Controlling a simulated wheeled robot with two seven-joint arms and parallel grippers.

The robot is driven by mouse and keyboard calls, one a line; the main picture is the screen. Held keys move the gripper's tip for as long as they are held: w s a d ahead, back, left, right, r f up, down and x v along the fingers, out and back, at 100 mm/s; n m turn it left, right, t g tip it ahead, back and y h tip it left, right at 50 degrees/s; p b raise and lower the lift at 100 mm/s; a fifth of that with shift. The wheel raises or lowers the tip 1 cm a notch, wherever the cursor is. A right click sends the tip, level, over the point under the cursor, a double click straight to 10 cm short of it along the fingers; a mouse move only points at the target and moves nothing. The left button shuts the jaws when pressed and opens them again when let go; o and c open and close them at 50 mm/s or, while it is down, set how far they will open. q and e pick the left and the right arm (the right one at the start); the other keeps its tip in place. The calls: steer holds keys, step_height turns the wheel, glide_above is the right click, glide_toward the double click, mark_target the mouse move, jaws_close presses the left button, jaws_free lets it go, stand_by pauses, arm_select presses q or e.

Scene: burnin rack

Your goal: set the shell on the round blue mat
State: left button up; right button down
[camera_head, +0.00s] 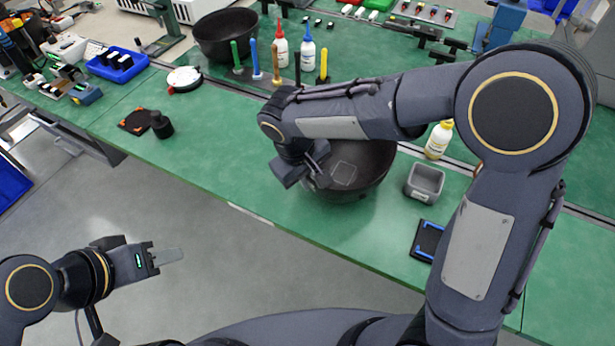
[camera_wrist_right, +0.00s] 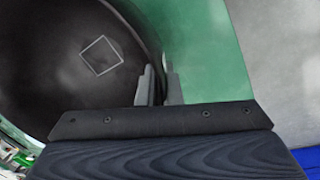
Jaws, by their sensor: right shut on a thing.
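A large dark bowl-like shell (camera_head: 362,170) is on the front part of the green bench, with a pale square outline on its inside. It also fills the left of the right wrist view (camera_wrist_right: 60,60). My right gripper (camera_head: 318,165) is at its left rim. In the right wrist view the two fingers (camera_wrist_right: 160,85) are shut on the shell's wall. I cannot tell whether the shell touches the bench. I see no round blue mat in either view. My left gripper (camera_head: 168,256) is empty over the floor, away from the bench; its fingers are seen edge-on.
Upright coloured tools (camera_head: 276,64) and another dark bowl (camera_head: 228,36) stand behind.

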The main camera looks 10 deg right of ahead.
steer(key=shift+f, duration=0.2)
steer(key=c, duration=1.6)
jaws_free()
